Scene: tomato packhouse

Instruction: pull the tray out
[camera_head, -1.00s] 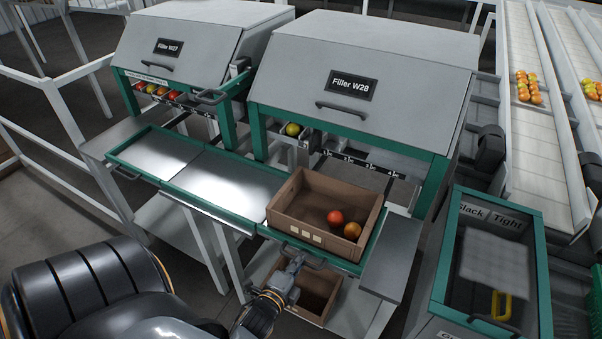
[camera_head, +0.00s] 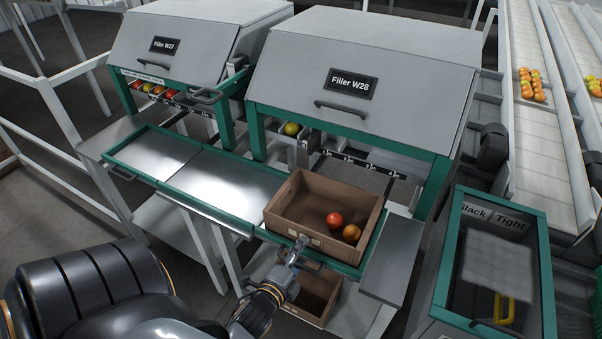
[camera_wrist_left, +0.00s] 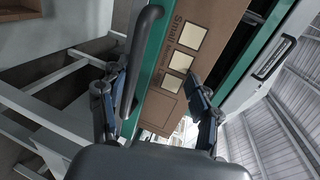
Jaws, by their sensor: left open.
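The green-rimmed tray (camera_head: 345,266) juts out in front of Filler W28 (camera_head: 365,85) with a brown crate (camera_head: 283,205) on it. A red tomato (camera_head: 334,219) and an orange one (camera_head: 351,233) lie in the crate. My left gripper (camera_head: 297,250) is at the tray's front edge, hiding the front handle there. In the left wrist view the dark handle (camera_wrist_left: 143,55) runs between the open fingers of my left gripper (camera_wrist_left: 158,105), close to the left finger. The tray's green edge (camera_wrist_left: 157,60) and the crate's labelled front (camera_wrist_left: 205,35) are just beyond. My right gripper is not in view.
A second brown crate (camera_head: 325,297) sits below the tray. Bare metal trays (camera_head: 225,180) extend left toward Filler W27 (camera_head: 185,45). A grey side plate (camera_head: 393,262) and a green-framed bin (camera_head: 490,265) stand to the right.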

